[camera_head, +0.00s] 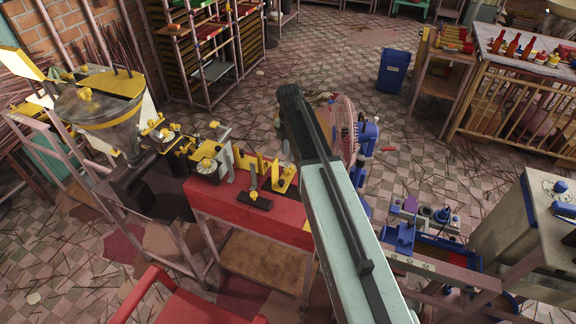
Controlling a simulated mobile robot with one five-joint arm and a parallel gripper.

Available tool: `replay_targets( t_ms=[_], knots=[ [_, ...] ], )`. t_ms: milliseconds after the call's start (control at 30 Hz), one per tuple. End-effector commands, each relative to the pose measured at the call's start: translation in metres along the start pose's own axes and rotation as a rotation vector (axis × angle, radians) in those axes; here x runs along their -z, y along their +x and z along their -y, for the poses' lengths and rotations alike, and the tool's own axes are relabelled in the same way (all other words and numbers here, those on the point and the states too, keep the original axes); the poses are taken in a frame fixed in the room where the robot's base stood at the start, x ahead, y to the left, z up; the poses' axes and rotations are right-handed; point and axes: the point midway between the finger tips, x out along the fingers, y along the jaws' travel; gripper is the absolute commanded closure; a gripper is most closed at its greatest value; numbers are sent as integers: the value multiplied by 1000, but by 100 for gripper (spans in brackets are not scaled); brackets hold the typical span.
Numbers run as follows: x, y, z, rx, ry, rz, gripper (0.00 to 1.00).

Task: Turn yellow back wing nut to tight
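The yellow extruder stands at left, with a grey hopper (112,122) under a yellow lid (112,84) and a dark body (150,185). Small yellow fittings (214,125) sit on the metal end parts to its right. They are too small for me to tell which one is the back wing nut or how tight it is. My arm rises from the bottom right to a dark joint near the picture's middle, right of the extruder. I cannot make out my gripper or its fingers; the arm may hide them.
A red-topped bench (240,205) with yellow upright parts (262,170) lies between the extruder and my arm. A blue bin (393,72) stands farther back. Tiled floor with scattered sticks is open at top middle.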

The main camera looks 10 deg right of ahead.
Motion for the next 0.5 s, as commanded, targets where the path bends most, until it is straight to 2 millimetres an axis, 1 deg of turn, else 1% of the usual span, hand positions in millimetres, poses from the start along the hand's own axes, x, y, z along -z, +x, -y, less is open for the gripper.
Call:
replay_targets(
  t_ms=[167,267,367,500],
  knots=[
    [0,3,0,0,-11,0,72],
    [1,12,0,0,-10,0,72],
    [1,26,0,0,-10,0,72],
    [1,52,0,0,-9,0,72]
  ],
)
